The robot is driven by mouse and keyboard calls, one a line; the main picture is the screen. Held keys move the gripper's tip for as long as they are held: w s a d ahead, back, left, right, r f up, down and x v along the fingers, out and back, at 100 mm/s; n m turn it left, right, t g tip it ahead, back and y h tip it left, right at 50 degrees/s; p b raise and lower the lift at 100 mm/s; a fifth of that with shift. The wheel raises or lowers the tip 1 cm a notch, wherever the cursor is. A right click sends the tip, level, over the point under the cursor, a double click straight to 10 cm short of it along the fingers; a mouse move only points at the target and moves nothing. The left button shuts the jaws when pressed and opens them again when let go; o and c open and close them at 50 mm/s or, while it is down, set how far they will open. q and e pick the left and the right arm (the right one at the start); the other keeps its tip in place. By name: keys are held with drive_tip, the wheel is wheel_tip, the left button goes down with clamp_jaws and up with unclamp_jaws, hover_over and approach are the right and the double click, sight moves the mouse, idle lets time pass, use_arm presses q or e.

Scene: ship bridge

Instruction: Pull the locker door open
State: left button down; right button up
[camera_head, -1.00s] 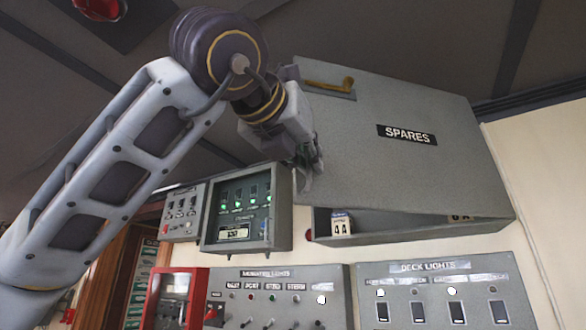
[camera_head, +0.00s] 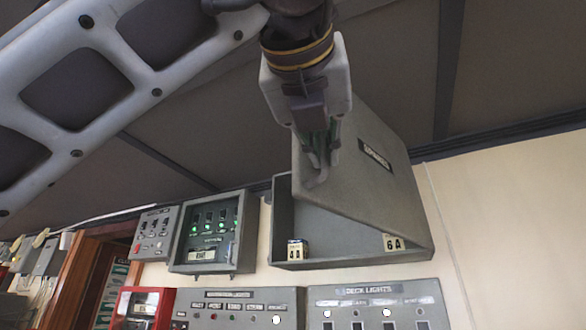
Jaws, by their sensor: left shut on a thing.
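The grey locker door (camera_head: 382,178) with its dark label plate stands swung out from the grey locker box (camera_head: 282,222), hinged on the right side. The locker's left part and floor show, with small boxes marked 4A (camera_head: 297,250) and 6A (camera_head: 393,243) inside. My left gripper (camera_head: 320,168) comes down from above and is shut on the door at its free left edge. The gripper hides the part it grips. My right gripper is not in view.
A grey panel with green lights (camera_head: 212,232) and a smaller switch box (camera_head: 155,232) hang left of the locker. Switch panels (camera_head: 380,306) and a red box (camera_head: 143,307) are below. The wall right of the locker is bare.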

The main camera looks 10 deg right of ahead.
use_arm(q)
drive_tip(key=s+d, duration=0.2)
drive_tip(key=s, duration=0.1)
drive_tip(key=shift+s+d, duration=0.1)
drive_tip(key=shift+d, duration=0.25)
drive_tip(key=c, duration=1.6)
unclamp_jaws()
drive_tip(key=shift+o, duration=0.2)
drive_tip(key=shift+s+a, duration=0.1)
drive_tip(key=v, duration=1.2)
